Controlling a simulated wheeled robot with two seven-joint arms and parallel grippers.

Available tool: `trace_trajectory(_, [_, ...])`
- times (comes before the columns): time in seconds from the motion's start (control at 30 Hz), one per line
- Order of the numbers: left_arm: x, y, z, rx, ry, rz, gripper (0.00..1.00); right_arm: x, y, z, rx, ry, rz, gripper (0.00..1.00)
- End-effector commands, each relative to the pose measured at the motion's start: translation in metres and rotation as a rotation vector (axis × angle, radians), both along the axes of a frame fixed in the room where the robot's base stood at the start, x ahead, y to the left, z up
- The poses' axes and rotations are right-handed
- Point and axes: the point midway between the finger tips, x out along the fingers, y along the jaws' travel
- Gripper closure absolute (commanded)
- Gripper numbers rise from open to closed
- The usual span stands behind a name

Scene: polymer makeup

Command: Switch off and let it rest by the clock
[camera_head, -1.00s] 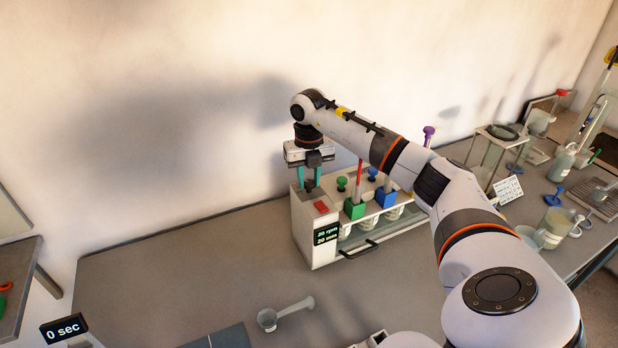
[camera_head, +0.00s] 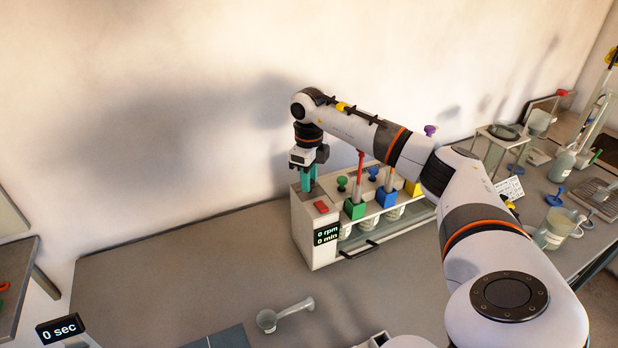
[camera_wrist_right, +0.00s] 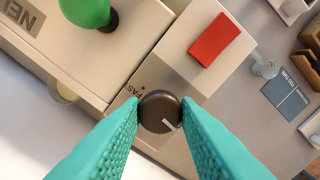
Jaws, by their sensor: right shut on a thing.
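The white stirring machine (camera_head: 316,254) stands on the grey table near the wall. Its display (camera_head: 327,235) reads 0 rpm and 0 min. My right gripper (camera_head: 309,186) is at the machine's left end, pointing down. In the right wrist view its teal fingers (camera_wrist_right: 160,112) are shut on a dark round knob (camera_wrist_right: 159,111) with a white mark. A red button (camera_head: 321,206) lies in front of the knob; it also shows in the right wrist view (camera_wrist_right: 215,40). The clock (camera_head: 60,330), a small black display reading 0 sec, is at the lower left. My left gripper is not in view.
The machine holds stirrers with green (camera_head: 355,209) and blue (camera_head: 386,197) blocks, over several beakers. A handle (camera_head: 360,249) juts from its front. Glassware crowds the right. The table left of the machine is clear.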

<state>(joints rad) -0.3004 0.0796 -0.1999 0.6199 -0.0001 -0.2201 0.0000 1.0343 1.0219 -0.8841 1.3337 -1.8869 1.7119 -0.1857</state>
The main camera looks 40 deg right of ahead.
Motion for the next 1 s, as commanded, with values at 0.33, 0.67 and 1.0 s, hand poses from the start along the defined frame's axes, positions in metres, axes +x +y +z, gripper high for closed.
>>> trace_trajectory(0.33, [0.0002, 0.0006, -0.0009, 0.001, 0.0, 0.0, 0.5, 0.0011, -0.0008, 0.0022, 0.0, -0.007, 0.102, 0.94])
trace_trajectory(0.67, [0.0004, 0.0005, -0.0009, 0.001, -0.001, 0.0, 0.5, 0.0012, -0.0007, 0.0024, 0.0, -0.007, 0.113, 0.94])
trace_trajectory(1.0, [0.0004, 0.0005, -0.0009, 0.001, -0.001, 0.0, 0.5, 0.0007, -0.0006, 0.0016, 0.0, -0.004, 0.112, 0.5])
